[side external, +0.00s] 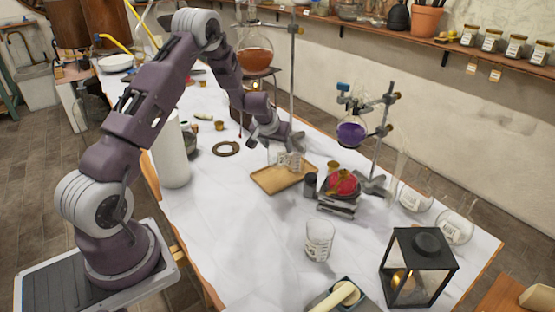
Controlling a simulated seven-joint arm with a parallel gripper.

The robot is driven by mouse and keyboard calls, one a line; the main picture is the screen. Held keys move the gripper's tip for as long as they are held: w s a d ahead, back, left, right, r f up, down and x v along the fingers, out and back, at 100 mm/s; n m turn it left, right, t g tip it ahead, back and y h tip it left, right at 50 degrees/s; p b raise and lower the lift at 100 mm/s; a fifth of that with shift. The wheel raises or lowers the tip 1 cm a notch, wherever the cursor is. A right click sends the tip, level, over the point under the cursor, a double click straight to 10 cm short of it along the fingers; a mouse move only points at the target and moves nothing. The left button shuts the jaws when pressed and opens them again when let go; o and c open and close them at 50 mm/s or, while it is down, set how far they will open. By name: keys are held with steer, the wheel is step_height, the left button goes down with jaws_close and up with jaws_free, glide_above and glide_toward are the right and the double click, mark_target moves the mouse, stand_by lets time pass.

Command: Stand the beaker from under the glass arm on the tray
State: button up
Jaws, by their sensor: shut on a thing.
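My gripper (291,160) is over the wooden tray (270,184), in the middle of the table. It is shut on a clear glass beaker (273,155), which is small and partly hidden by the gripper. The beaker looks about upright at the tray's back part; I cannot tell whether its base touches the tray. A flask of orange liquid (255,61) stands on a stand behind my arm. I cannot make out the glass arm clearly.
Right of the tray are a dark cylinder (310,184), a red round-bottomed vessel (342,183) and a stand with a purple flask (351,134). Another beaker (319,241) and a black lantern (418,264) stand nearer the front. A white cylinder (171,154) stands left.

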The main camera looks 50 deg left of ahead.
mark_target(277, 158)
step_height(277, 158, down, 5)
steer(key=shift+f, duration=0.1)
steer(key=shift+f, duration=0.1)
steer(key=o, duration=1.4)
steer(key=shift+o, duration=0.2)
